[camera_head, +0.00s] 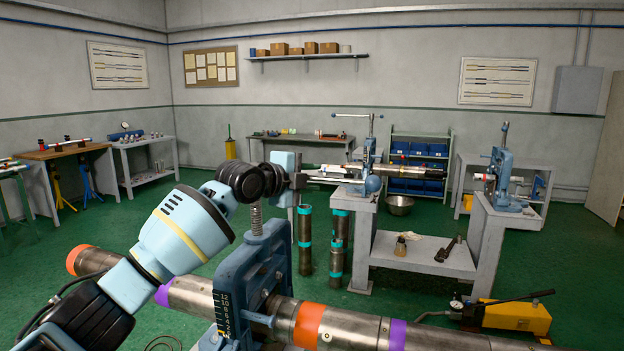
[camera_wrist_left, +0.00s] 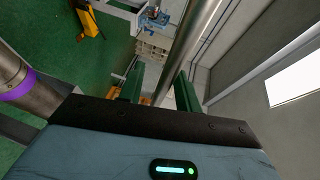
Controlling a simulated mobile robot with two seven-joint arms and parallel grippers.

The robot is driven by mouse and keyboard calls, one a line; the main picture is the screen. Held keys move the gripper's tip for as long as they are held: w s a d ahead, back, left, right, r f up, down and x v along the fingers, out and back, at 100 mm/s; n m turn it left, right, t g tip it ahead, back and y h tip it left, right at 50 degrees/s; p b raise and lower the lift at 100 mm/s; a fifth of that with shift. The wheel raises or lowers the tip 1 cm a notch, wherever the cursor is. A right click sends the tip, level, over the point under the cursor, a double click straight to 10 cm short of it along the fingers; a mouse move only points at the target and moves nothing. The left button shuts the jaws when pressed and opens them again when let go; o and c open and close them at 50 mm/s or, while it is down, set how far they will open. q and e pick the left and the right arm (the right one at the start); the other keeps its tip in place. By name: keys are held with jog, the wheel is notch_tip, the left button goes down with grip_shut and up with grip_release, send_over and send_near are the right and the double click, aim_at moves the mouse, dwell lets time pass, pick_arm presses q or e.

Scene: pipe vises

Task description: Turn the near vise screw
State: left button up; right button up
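The near vise (camera_head: 245,285) is a blue upright frame clamped around a large steel pipe (camera_head: 365,328) with orange and purple bands. Its threaded screw (camera_head: 257,220) rises from the top. The screw's upper end and any handle are hidden behind my left wrist. My left gripper (camera_head: 312,179) is just beyond and right of the screw top, pointing right. In the left wrist view its two green fingers (camera_wrist_left: 158,90) stand apart. A smooth metal bar (camera_wrist_left: 198,35) runs up between or just behind them, nearer the right finger; I cannot tell if it touches. My right gripper is out of view.
Another vise (camera_head: 368,160) stands on a grey bench beyond, and a third (camera_head: 503,170) at the right. A yellow pump (camera_head: 515,318) sits on the floor at right. Upright pipes (camera_head: 305,240) stand behind the near vise. Green floor is open at left.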

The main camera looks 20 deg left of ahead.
pick_arm(q)
jog(key=shift+w+d, duration=0.1)
jog(key=shift+w, duration=0.15)
grip_shut()
dwell(0.3)
